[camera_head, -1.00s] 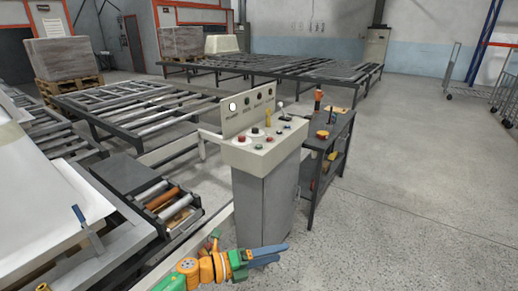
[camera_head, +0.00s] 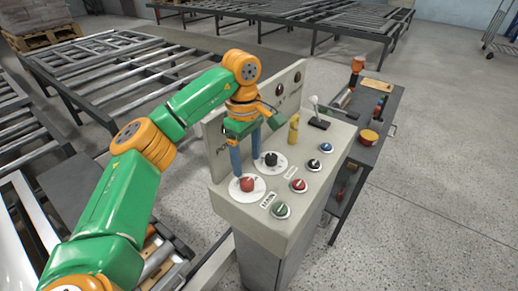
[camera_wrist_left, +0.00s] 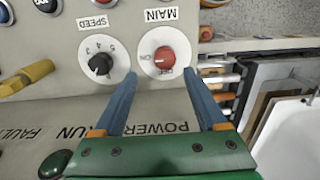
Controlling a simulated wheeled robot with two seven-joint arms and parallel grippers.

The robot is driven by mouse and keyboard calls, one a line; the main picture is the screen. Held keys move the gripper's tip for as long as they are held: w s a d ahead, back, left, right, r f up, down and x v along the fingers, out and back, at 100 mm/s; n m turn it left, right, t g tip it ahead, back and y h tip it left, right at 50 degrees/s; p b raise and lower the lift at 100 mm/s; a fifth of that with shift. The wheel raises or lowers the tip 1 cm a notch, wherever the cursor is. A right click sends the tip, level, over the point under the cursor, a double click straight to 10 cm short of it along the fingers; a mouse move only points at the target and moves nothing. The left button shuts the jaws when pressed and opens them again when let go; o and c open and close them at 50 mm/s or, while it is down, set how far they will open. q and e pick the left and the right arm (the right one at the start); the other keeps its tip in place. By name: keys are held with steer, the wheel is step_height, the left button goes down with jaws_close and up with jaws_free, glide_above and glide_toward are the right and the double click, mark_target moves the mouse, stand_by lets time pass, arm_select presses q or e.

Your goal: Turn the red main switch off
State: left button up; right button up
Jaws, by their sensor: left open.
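The red main switch (camera_head: 247,185) sits on a round white dial at the near left of the sloped beige control panel (camera_head: 300,222). In the left wrist view the red main switch (camera_wrist_left: 166,60) is under an upside-down "MAIN" label, with "ON" readable on the dial. My left gripper (camera_head: 246,167) points down at the panel, its blue fingers open and empty. In the left wrist view the left gripper's fingertips (camera_wrist_left: 160,72) lie one to each side of the switch. I cannot tell the exact gap to it. The right gripper is out of view.
A black speed knob (camera_head: 271,159) is close beside the main switch. Several buttons, a yellow selector (camera_head: 294,128) and a joystick (camera_head: 317,112) stand on the panel. An upright back plate (camera_head: 290,88) rises behind. A dark side table (camera_head: 376,125) stands to the right.

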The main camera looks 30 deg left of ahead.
mark_target(247, 181)
arm_select(q)
steer(key=f, duration=0.3)
steer(key=s+f+p, duration=0.1)
steer(key=f, duration=0.2)
steer(key=shift+s+d, duration=0.1)
steer(key=shift+d, duration=0.1)
steer(key=shift+w+a+f, duration=0.15)
steer(key=shift+w+f, duration=0.05)
steer(key=shift+s+r, duration=0.1)
jaws_close()
